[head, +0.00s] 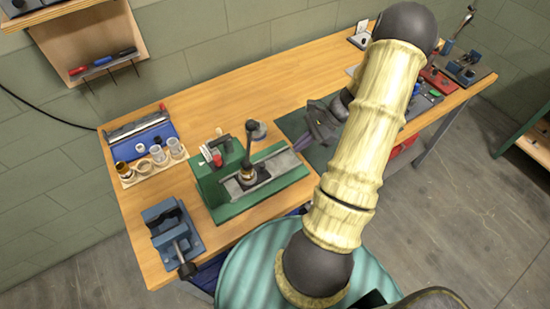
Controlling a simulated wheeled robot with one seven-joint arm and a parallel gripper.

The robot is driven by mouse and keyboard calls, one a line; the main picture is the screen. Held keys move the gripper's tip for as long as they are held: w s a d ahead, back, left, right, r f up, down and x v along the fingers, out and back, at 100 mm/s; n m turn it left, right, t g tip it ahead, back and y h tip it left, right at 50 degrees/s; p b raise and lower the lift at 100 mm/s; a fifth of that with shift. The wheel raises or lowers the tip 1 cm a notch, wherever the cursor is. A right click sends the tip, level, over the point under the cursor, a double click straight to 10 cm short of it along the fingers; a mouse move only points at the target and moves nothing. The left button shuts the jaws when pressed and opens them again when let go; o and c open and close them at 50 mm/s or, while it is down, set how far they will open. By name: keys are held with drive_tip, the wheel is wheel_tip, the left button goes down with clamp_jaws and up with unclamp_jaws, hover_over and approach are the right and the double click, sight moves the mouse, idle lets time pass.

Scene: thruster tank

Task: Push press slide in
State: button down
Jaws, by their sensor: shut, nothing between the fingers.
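The green press (228,207) stands on the wooden table, with a lever and a dark round knob rising from it. Its grey slide (285,166) lies along the top of the green base and reaches toward the right end. How far in the slide sits is hard to tell at this size. My gripper (306,141) is dark, shut and empty. It is above the table just right of the press, near the slide's right end in the picture. Whether it touches the slide cannot be told. My arm hides part of the table behind it.
A blue vise (172,231) stands at the front left. A wooden rack of small cups (152,164) and a blue tray (143,140) lie behind it. A dark green mat (292,124) lies under my gripper. More devices (466,70) crowd the far right. The back middle is clear.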

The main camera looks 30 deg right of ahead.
sight(266, 169)
drive_tip(key=p+x, duration=0.1)
drive_tip(key=x, duration=0.5)
drive_tip(key=shift+a, duration=0.15)
drive_tip(key=a, duration=0.1)
drive_tip(key=a+p, duration=0.1)
drive_tip(key=a, duration=0.1)
drive_tip(key=shift+w+a+p, duration=0.15)
drive_tip(key=shift+w+p, duration=0.15)
drive_tip(key=shift+w, duration=0.1)
drive_tip(key=shift+a, duration=0.2)
drive_tip(key=shift+w, duration=0.1)
